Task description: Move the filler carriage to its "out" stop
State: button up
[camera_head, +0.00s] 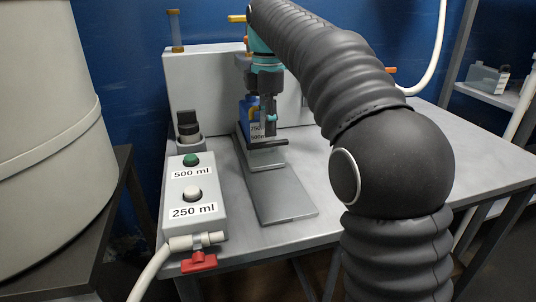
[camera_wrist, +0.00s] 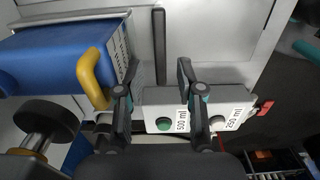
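The filler carriage (camera_head: 265,158) is a grey block with a dark handle bar (camera_head: 267,143) on its front top edge, at the back part of a grey slide plate (camera_head: 280,196). A blue container (camera_head: 248,108) with a white label stands on it, partly hidden by my gripper (camera_head: 268,116). In the wrist view my gripper (camera_wrist: 159,70) is open. The dark bar (camera_wrist: 159,45) shows between its two fingers, with a gap on each side. I cannot tell how far below the fingertips the bar lies. The blue container (camera_wrist: 60,55) with its yellow handle (camera_wrist: 95,75) is at the left.
A grey button box (camera_head: 194,195) marked 500 ml and 250 ml, with a green and a white button, stands left of the plate. A red valve handle (camera_head: 199,262) is at the front. The front of the plate is clear. A large pale tank (camera_head: 45,120) stands at left.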

aim_at(268, 164)
notch_tip(268, 164, down, 9)
jog(key=shift+r+b, duration=0.15)
jog(key=shift+b, duration=0.7)
grip_shut()
